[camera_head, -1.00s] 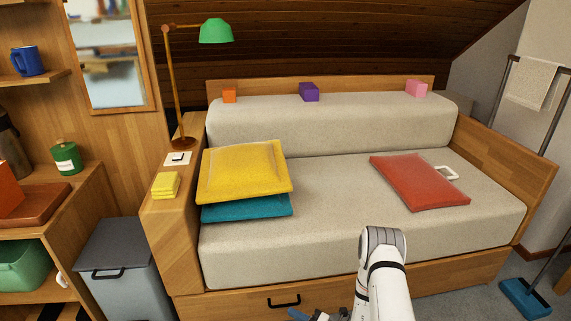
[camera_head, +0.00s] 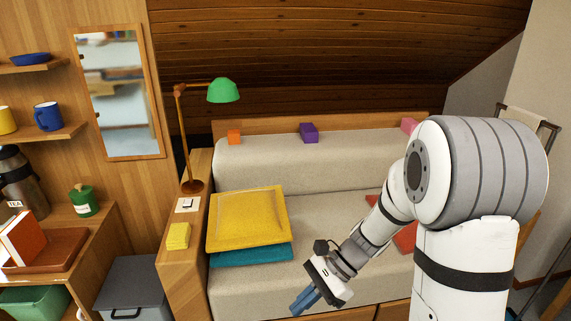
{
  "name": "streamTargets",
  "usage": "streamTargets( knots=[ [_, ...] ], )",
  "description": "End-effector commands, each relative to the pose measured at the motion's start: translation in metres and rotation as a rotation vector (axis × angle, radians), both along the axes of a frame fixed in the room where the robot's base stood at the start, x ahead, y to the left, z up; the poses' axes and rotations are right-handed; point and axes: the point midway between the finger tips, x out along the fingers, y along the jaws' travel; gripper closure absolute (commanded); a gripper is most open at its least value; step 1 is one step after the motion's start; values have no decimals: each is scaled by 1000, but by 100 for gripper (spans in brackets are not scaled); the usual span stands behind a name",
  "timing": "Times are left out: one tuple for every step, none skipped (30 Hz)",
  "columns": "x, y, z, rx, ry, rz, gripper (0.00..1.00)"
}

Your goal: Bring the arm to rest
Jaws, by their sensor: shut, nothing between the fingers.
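My arm (camera_head: 465,245) rises at the right of the view, large and close to the camera. It bends down and to the left to my gripper (camera_head: 304,301), which hangs in front of the sofa (camera_head: 330,225). The gripper's blue fingers are together with nothing between them. The gripper is below and to the right of the yellow cushion (camera_head: 246,217) and the teal cushion (camera_head: 250,254), apart from both in the picture. My arm hides much of the sofa's right side and most of the red cushion (camera_head: 405,238).
A green lamp (camera_head: 223,91) stands at the sofa's left end, by folded yellow cloths (camera_head: 178,236). A grey bin (camera_head: 145,285) stands left, beside shelves.

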Motion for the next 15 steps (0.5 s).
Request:
streamTargets(
  knots=[
    [-9, -6, 31, -37, -84, 67, 100],
    [-14, -11, 40, -59, -131, 111, 100],
    [-21, -17, 53, -92, -194, 168, 100],
    [-26, -21, 63, -114, -239, 212, 100],
    [-30, -26, 73, -138, -285, 254, 100],
    [-36, -33, 85, -171, -344, 314, 100],
    [-40, -38, 95, -196, -389, 356, 100],
    [-44, -43, 104, -222, -433, 401, 100],
    [-49, -50, 117, -256, -491, 459, 100],
    [-53, -56, 126, -282, -532, 503, 100],
    [-56, -61, 136, -309, -574, 549, 100],
    [-61, -68, 148, -346, -629, 608, 100],
    [-64, -73, 157, -374, -669, 653, 100],
    [-67, -78, 166, -402, -707, 697, 100],
    [-70, -85, 177, -437, -752, 754, 100]
  ],
)
